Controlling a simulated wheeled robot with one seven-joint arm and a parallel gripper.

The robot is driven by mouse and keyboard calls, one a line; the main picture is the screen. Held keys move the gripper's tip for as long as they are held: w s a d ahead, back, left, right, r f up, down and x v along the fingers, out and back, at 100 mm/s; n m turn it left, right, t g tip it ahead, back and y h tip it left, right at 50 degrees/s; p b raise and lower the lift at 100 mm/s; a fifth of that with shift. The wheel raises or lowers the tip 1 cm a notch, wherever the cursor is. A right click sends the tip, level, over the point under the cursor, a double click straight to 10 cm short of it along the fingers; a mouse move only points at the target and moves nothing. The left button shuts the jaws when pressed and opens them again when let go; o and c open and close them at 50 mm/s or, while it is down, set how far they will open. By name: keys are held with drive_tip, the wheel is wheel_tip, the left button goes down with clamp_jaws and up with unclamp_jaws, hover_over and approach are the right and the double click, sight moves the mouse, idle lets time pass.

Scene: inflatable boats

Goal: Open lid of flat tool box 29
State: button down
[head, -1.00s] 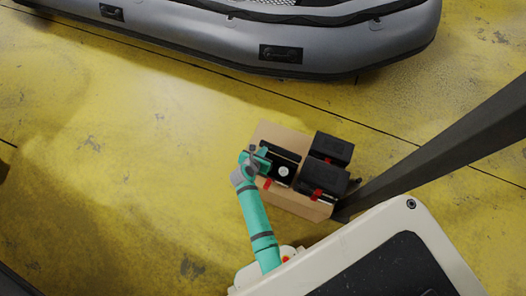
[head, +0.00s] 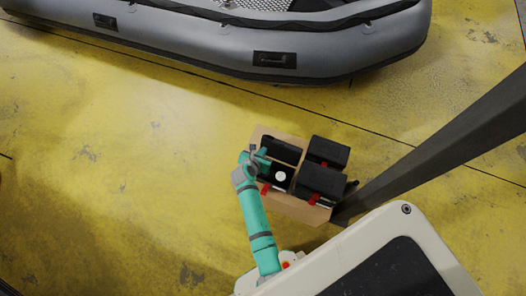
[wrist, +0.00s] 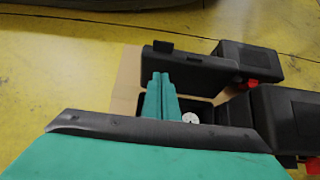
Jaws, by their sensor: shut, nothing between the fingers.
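The flat tool box (head: 275,179) is black and sits on a tan board. Its lid (head: 283,151) stands raised at the far side. In the wrist view the lid (wrist: 198,72) stands up behind the open, dark interior (wrist: 204,108), where a round white disc (wrist: 190,118) shows. My gripper (head: 263,158) is at the left part of the box. In the wrist view my gripper (wrist: 161,77) has its teal fingers shut together, empty, in front of the lid's inner face. I cannot tell whether the fingertips touch the lid.
Two other black boxes, one farther (head: 329,151) and one nearer (head: 320,182), stand just right of the box on the board (head: 300,209). A dark post (head: 440,140) rises at the right. A grey inflatable boat (head: 200,43) lies behind. The yellow floor to the left is clear.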

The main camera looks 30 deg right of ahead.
drive_tip(key=shift+a, duration=0.1)
drive_tip(key=s+a+r, duration=0.2)
drive_tip(key=s+a, duration=0.2)
drive_tip(key=a, duration=0.1)
drive_tip(key=shift+a, duration=0.25)
idle(0.4)
drive_tip(key=shift+d, duration=0.15)
drive_tip(key=shift+s, duration=0.1)
